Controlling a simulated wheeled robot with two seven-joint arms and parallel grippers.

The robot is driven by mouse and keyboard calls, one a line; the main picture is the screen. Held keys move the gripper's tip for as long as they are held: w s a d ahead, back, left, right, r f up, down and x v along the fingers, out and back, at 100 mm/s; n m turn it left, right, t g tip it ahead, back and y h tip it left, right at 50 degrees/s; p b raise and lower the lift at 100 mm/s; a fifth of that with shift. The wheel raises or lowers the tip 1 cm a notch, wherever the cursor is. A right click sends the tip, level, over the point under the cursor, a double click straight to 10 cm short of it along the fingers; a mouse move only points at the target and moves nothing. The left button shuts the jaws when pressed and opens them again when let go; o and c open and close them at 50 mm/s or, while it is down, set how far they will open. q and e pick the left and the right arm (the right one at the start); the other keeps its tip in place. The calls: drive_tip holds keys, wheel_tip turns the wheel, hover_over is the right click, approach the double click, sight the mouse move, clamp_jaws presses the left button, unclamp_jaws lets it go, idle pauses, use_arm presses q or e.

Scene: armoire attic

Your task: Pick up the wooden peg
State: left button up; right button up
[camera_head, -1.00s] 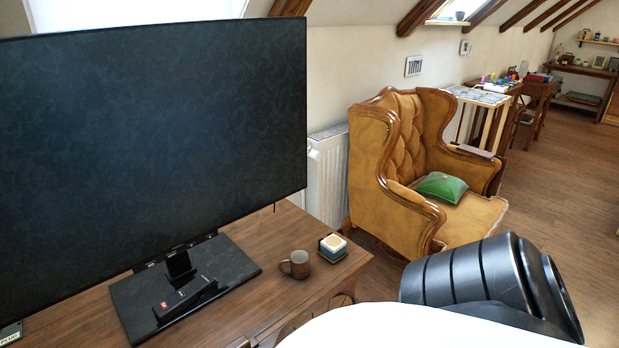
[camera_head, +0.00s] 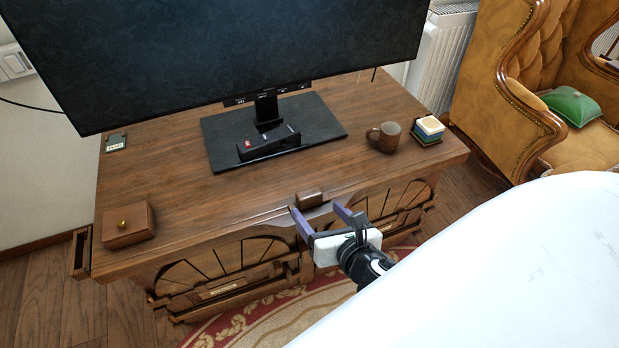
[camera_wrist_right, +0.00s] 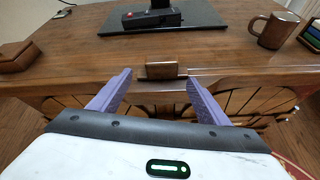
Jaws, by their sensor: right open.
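The wooden peg appears to be the small brown block (camera_head: 309,199) at the front edge of the wooden cabinet top, near its middle. It also shows in the right wrist view (camera_wrist_right: 161,71), ahead of my fingers and roughly centred between them. My right gripper (camera_head: 317,210) is in front of the cabinet edge, with its two purple fingers apart and pointing toward the block. In the right wrist view the gripper (camera_wrist_right: 160,80) is open, with nothing held between the fingers. My left gripper is not in view.
On the cabinet top (camera_head: 200,195) stand a large screen (camera_head: 240,50), a remote (camera_head: 268,143), a brown mug (camera_head: 384,137), a stack of coasters (camera_head: 428,130) and a wooden box (camera_head: 128,223). The top around the block is clear. An armchair (camera_head: 520,110) stands at right.

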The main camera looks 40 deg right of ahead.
sight(313, 198)
drive_tip(key=shift+w+d+r+n, duration=0.25)
drive_tip(key=shift+w+d+n, duration=0.1)
drive_tip(key=shift+n, duration=0.35)
drive_tip(key=shift+w+d+n, duration=0.15)
drive_tip(key=shift+w+n, duration=0.15)
drive_tip(key=b+x, duration=0.1)
drive_tip(key=x, duration=0.3)
drive_tip(key=shift+w+r, duration=0.15)
drive_tip(key=shift+w, duration=0.05)
drive_tip(key=x, duration=0.1)
drive_tip(key=b+x, duration=0.1)
drive_tip(key=x, duration=0.3)
drive_tip(key=shift+w+r, duration=0.2)
drive_tip(key=shift+w, duration=0.15)
drive_tip(key=shift+c, duration=0.7)
drive_tip(key=c, duration=1.1)
